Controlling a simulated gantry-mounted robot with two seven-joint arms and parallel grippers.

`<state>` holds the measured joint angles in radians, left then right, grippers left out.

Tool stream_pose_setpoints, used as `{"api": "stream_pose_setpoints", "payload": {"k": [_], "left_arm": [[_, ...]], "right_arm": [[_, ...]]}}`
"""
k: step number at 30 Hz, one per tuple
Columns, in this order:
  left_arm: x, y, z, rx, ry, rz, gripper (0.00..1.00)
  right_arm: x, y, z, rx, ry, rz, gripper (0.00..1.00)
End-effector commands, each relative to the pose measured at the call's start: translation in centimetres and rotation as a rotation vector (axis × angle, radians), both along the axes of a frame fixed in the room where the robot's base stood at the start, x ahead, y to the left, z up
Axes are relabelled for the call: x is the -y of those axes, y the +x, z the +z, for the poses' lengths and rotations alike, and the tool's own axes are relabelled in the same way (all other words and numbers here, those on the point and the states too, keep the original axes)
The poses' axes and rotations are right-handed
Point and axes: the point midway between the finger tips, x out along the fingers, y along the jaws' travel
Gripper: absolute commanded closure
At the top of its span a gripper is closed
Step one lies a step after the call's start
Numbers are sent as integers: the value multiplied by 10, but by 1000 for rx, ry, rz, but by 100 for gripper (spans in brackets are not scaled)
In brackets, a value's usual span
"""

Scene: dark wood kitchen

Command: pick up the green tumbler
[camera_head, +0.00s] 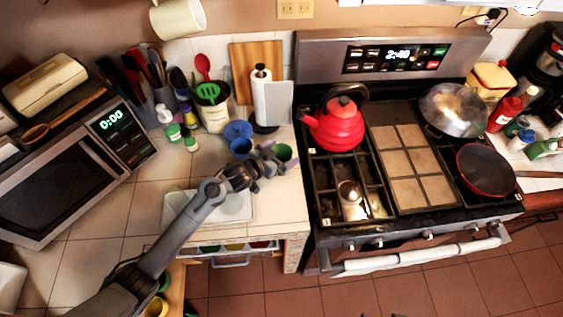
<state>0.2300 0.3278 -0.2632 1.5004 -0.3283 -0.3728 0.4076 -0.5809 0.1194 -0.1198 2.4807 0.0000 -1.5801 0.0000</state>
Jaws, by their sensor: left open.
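The green tumbler (284,152) stands on the tiled counter near the stove's left edge. Part of it is hidden by my gripper. My left gripper (272,158) is open at the tumbler's left side, with its fingers over or close beside the tumbler. I cannot tell whether they touch it. My right gripper is not in view.
A blue cup (241,147) and a blue bowl-like cup (237,130) stand just left of the tumbler. A paper towel holder (272,103) stands behind. A white tray (237,208) lies under my arm. A red kettle (337,128) sits on the stove to the right.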

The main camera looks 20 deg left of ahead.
Motion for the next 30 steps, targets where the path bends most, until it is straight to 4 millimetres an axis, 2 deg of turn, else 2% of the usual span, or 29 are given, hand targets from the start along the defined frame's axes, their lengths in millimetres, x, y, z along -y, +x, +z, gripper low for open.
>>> {"api": "stream_pose_setpoints", "payload": {"k": [8,9,21,30], "left_arm": [[1,3,-1,0,1,0,0],[1,3,-1,0,1,0,3],[1,3,-1,0,0,0,64],[1,3,0,0,1,0,66]], "right_arm": [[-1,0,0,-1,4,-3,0],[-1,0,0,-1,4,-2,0],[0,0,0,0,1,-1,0],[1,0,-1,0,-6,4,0]]}}
